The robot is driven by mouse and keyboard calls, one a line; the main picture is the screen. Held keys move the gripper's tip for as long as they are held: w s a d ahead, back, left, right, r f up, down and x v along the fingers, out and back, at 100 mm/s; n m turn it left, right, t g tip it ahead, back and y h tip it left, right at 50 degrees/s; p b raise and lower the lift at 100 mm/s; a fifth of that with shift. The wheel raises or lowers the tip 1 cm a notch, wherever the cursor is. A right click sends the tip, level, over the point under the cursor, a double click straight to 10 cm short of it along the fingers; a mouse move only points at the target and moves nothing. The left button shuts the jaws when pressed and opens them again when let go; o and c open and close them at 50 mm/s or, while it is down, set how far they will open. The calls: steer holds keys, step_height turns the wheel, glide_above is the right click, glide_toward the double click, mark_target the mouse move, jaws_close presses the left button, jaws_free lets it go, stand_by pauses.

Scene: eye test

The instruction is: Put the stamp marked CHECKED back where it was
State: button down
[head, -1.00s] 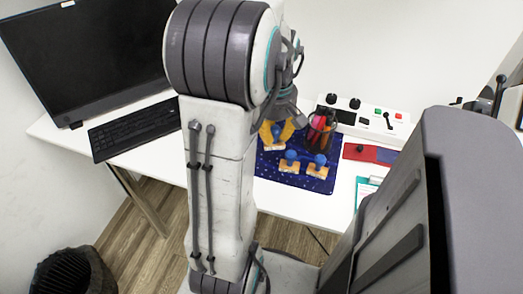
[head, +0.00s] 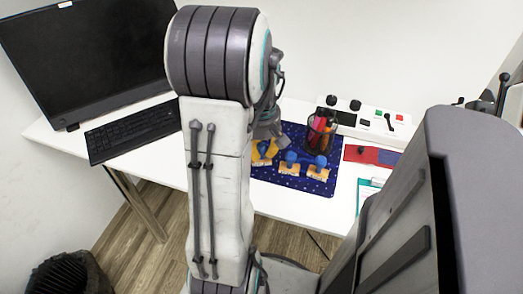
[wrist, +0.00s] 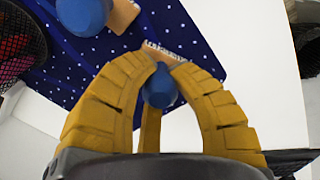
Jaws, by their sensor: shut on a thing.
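My gripper (wrist: 164,66) has yellow fingers closed around the blue knob of a stamp (wrist: 158,90) in the wrist view. The stamp's light wooden base shows just beyond the fingertips, with a pale label whose lettering I cannot read. In the head view my gripper (head: 264,148) is at the left of the navy dotted mat (head: 318,187), partly behind my arm. I cannot tell whether the held stamp touches the mat. Two other blue-knobbed stamps stand upright on the mat, a middle one (head: 290,158) and a right one (head: 320,162). Their markings are too small to read.
A black mesh cup of pens (head: 320,132) stands on the mat's far part, behind the stamps. A control box (head: 372,120), a red and blue pad (head: 362,154) and a teal-edged clipboard (head: 366,190) lie to the right. A keyboard (head: 134,130) and monitor are left.

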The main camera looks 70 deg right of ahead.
steer(key=shift+f, duration=0.15)
steer(key=c, duration=1.1)
jaws_free()
step_height(320, 180, up, 12)
steer(key=p, duration=0.3)
steer(key=shift+a+r, duration=0.1)
steer(key=shift+r, duration=0.1)
steer(key=shift+w, duration=0.1)
